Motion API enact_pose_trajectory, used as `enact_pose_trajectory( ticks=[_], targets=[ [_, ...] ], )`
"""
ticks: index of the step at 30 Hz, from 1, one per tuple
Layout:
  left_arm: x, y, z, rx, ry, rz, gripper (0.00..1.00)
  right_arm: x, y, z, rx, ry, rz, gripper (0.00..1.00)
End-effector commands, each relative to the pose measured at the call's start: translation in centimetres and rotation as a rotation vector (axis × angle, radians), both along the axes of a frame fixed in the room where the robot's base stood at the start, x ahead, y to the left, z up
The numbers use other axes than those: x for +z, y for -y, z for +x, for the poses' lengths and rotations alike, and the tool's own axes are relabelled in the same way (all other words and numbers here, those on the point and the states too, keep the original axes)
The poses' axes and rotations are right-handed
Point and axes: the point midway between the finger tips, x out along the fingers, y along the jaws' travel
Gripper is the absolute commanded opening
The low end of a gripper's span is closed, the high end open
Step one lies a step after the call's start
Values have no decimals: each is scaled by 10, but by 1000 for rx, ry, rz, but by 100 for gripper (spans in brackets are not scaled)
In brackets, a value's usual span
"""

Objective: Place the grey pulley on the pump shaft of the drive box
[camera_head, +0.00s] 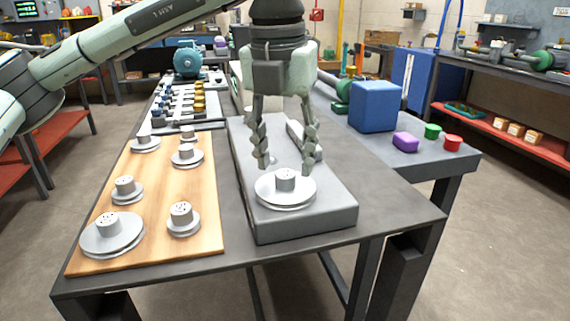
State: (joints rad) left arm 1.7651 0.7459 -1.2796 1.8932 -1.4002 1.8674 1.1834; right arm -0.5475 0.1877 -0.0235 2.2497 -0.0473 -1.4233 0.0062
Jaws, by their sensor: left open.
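The drive box appears to be the long low grey block (334,212) on the table. A grey stepped pulley (286,190) sits upright at its near end; whether a shaft runs through it cannot be seen. My left gripper (287,162) points down over the block, open, its fingers just behind and above this pulley, with nothing visible between them. Several similar grey pulleys stand on the wooden board to the left, the largest at its near corner (112,234). Which pulley the task means cannot be told. My right gripper is not in view.
The wooden board (150,195) lies left of the block. A blue box (375,106), a purple block (405,142), a green cylinder (432,131) and a red cylinder (452,143) stand to the right. A teal motor (187,60) is at the back. The table right of the block is clear.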

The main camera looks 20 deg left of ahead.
Motion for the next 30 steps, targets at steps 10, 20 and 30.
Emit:
enact_pose_trajectory(
  ticks=[10,20,30],
  targets=[
    [75,0,-9,0,2,0,47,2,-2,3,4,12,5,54],
    [97,-1,-12,-2,-1,1,47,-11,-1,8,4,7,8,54],
    [97,-1,-12,-2,-1,1,47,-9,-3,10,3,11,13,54]
  ],
)
